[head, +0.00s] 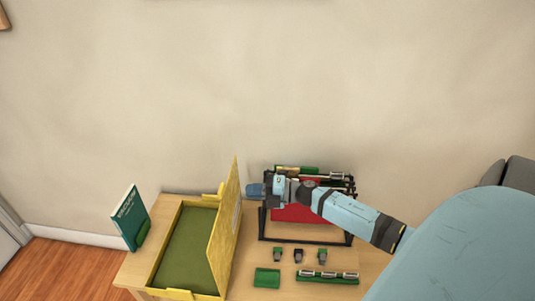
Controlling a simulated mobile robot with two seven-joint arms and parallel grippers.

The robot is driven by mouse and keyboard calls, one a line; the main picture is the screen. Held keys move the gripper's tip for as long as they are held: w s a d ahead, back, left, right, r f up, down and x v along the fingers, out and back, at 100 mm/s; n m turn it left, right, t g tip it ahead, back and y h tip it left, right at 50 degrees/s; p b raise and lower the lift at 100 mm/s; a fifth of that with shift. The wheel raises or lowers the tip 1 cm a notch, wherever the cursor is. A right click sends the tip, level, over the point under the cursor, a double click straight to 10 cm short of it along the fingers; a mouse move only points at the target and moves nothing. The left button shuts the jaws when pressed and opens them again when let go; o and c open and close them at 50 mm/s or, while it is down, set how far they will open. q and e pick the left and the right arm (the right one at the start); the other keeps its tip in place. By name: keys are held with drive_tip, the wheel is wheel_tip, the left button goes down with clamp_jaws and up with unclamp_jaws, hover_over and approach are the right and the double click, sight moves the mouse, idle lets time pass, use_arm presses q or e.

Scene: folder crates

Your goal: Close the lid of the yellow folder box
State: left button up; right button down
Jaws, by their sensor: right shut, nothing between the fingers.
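The yellow folder box (170,243) sits on the left part of the wooden table. Its inside is green and in plain view. Its yellow lid (226,232) stands up steeply along the box's right side, so the box is open. My right gripper (252,190) is shut and empty, just right of the lid's upper far part, pointing left toward it. A small gap seems to show between the fingertips and the lid. My left gripper is not in view.
A black rack with a red panel (295,214) stands behind and under my right arm. Small dark items (298,255), a green block (267,278) and a green strip (327,276) lie in front. A green book (130,218) stands left of the box.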

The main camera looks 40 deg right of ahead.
sight(223, 189)
drive_tip(key=p+x, duration=0.1)
drive_tip(key=x, duration=0.4)
drive_tip(key=shift+w+a, duration=0.2)
drive_tip(key=shift+w, duration=0.1)
drive_tip(key=shift+w+a, duration=0.25)
drive_tip(key=shift+a, duration=0.05)
drive_tip(key=shift+w, duration=0.1)
